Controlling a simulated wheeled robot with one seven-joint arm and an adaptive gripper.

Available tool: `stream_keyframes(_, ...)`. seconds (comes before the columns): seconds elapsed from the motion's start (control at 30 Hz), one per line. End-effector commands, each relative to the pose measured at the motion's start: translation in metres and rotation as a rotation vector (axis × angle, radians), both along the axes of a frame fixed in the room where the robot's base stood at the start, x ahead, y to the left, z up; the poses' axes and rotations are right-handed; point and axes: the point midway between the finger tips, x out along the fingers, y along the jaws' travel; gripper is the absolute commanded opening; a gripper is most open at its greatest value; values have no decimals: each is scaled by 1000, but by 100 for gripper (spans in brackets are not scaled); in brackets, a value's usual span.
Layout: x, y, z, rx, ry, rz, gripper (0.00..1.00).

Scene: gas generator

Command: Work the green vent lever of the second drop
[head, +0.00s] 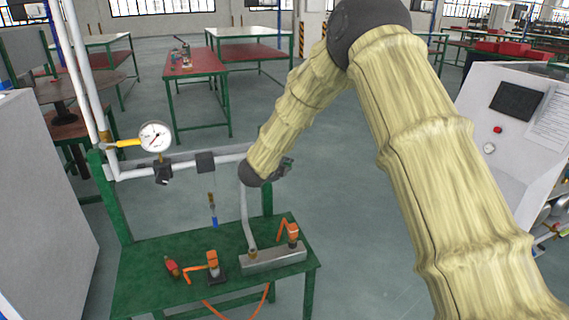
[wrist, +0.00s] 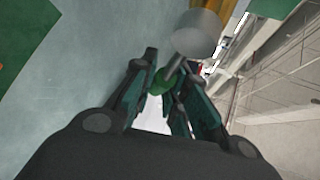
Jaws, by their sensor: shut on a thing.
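The green vent lever (wrist: 161,84) shows in the wrist view as a small green piece on a short grey stem. The stem meets a grey cylindrical fitting (wrist: 197,35). My gripper (wrist: 167,72) is shut on the green lever, with a dark finger on each side; the exact contact is partly hidden. In the head view my gripper (head: 286,167) is mostly hidden behind my arm, at the right end of the horizontal white pipe (head: 185,168). The green lever cannot be made out there.
A round pressure gauge (head: 155,136) and a hanging blue-handled drop (head: 213,212) are on the pipe to the left. Below, a green table (head: 150,260) holds orange-handled fittings and a grey block (head: 270,259). A white cabinet (head: 520,120) stands at right.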

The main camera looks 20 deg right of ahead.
Motion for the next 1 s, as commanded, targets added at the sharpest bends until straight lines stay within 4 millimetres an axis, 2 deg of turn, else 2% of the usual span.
stream_keyframes(0.5, -1, 15, -26, 465, 15, -3, 0)
stream_keyframes(1.0, -1, 41, -41, 926, 30, -2, 0)
